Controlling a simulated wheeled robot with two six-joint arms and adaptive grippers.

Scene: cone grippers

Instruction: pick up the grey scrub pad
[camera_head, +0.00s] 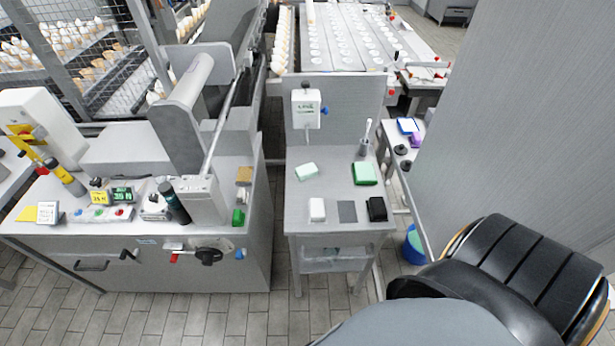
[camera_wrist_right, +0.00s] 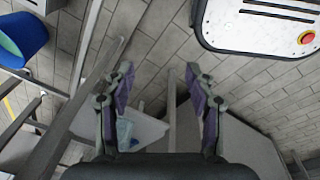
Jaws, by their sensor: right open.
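The grey scrub pad (camera_head: 347,211) is a flat dark grey square. It lies on the small metal table (camera_head: 322,226) near its front edge in the head view, between a white block and a black item. My right gripper (camera_wrist_right: 158,82) shows in the right wrist view, open and empty, with its two fingers apart over tiled floor. The pad cannot be made out in that view. My left gripper is in neither view.
The white block (camera_head: 317,209), black item (camera_head: 377,208), pale green pad (camera_head: 307,171) and green sponge (camera_head: 364,173) share the tabletop. A white dispenser (camera_head: 306,108) is on the back panel. A blue bucket (camera_head: 413,246) stands right of the table.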

